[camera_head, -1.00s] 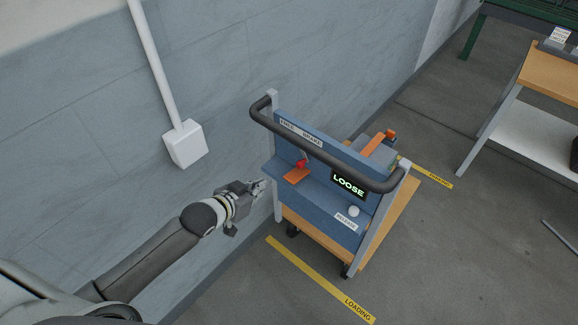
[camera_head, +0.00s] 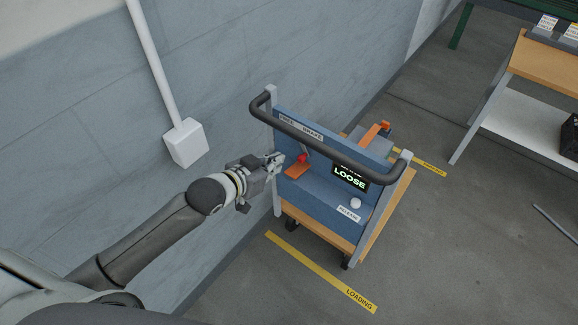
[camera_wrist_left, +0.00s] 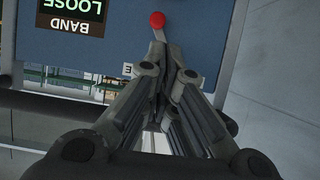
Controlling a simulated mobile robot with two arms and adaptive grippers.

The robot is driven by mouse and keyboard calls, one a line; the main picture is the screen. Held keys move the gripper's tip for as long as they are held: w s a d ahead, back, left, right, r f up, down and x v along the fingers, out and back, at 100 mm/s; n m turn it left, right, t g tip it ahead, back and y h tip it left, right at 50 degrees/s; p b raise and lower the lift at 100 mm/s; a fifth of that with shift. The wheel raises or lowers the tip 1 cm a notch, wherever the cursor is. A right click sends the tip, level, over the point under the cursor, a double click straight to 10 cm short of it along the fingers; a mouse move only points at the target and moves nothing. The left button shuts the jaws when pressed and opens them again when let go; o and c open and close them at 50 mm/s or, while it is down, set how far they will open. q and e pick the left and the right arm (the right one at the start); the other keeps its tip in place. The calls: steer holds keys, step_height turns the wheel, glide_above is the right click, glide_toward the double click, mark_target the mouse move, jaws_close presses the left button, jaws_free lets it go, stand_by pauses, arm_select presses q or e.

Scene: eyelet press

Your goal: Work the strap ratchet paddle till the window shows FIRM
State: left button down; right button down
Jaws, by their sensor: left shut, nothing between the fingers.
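A blue panel (camera_head: 318,184) on a wheeled cart carries a dark window (camera_head: 349,177) reading LOOSE; upside down in the left wrist view, the window (camera_wrist_left: 73,12) reads BAND LOOSE. A lever with a red ball knob (camera_head: 302,158) stands on the panel above an orange plate (camera_head: 297,171). I cannot tell which part is the ratchet paddle. My left gripper (camera_head: 279,160) is shut and empty, just left of the red knob. In the left wrist view its fingertips (camera_wrist_left: 167,66) are close to the lever's stem below the red knob (camera_wrist_left: 157,19); contact is unclear. My right gripper is out of view.
A black handlebar (camera_head: 330,150) crosses above the panel. A white round button (camera_head: 355,203) sits above a RELEASE label. An orange-topped grey block (camera_head: 372,138) is behind the panel. The wall is close on the left; a wooden-topped table (camera_head: 535,75) stands at right.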

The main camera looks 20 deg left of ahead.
arm_select(q)
glide_above(289, 175)
steer(key=w, duration=0.1)
steer(key=f, duration=0.3)
steer(key=shift+d+f, duration=0.25)
steer(key=shift+f, duration=0.05)
steer(key=f, duration=0.2)
steer(key=shift+s+a+f, duration=0.15)
steer(key=shift+s+f, duration=0.15)
steer(key=shift+s, duration=0.05)
steer(key=shift+s+f, duration=0.15)
steer(key=shift+f, duration=0.45)
